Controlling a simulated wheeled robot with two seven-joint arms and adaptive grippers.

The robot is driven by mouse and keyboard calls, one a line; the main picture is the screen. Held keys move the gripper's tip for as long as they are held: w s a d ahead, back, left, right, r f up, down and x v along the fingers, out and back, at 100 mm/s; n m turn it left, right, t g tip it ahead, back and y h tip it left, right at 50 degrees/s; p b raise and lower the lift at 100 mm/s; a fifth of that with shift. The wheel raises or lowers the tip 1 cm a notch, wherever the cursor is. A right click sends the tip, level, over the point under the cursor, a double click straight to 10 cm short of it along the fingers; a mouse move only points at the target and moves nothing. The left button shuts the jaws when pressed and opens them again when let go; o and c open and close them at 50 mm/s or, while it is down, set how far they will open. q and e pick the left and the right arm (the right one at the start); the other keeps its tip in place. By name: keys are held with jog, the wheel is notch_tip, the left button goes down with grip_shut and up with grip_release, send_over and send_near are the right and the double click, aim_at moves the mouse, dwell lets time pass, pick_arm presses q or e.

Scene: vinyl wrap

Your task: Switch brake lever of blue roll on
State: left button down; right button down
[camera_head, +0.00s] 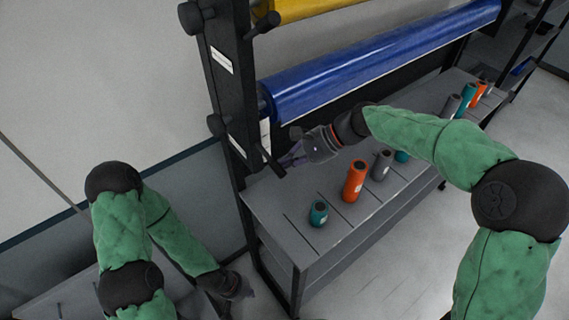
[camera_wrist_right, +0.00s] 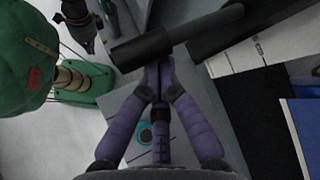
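The blue roll (camera_head: 380,62) lies on the black rack, and its edge also shows in the right wrist view (camera_wrist_right: 304,125). A black lever (camera_head: 268,161) sits on the rack post below the roll's left end. In the right wrist view the lever's thick dark handle (camera_wrist_right: 140,47) crosses just beyond my right fingertips. My right gripper (camera_head: 287,158) is beside the lever, its purple fingers (camera_wrist_right: 159,72) drawn together at the tips. I see no clear grip on the lever. My left gripper (camera_head: 238,287) hangs low at the left, away from the rack; its fingers are unclear.
A grey slotted bench (camera_head: 275,212) stands below the roll. It holds a teal cylinder (camera_head: 319,213), an orange cylinder (camera_head: 354,182), a grey cylinder (camera_head: 381,166) and several more. A yellow roll (camera_head: 310,8) is above. The black post (camera_head: 232,85) is close to my right gripper.

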aim_at(275, 160)
notch_tip(275, 160, up, 4)
jog(key=shift+s+a+r+p, duration=0.1)
jog(key=shift+s+p, duration=0.05)
jog(key=shift+p, duration=0.85)
jog(key=r+p, duration=0.1)
jog(key=w+r, duration=0.1)
jog(key=r, duration=0.1)
jog(key=shift+w+a+r+p, duration=0.1)
jog(key=shift+w+p, duration=0.05)
jog(key=shift+p, duration=0.2)
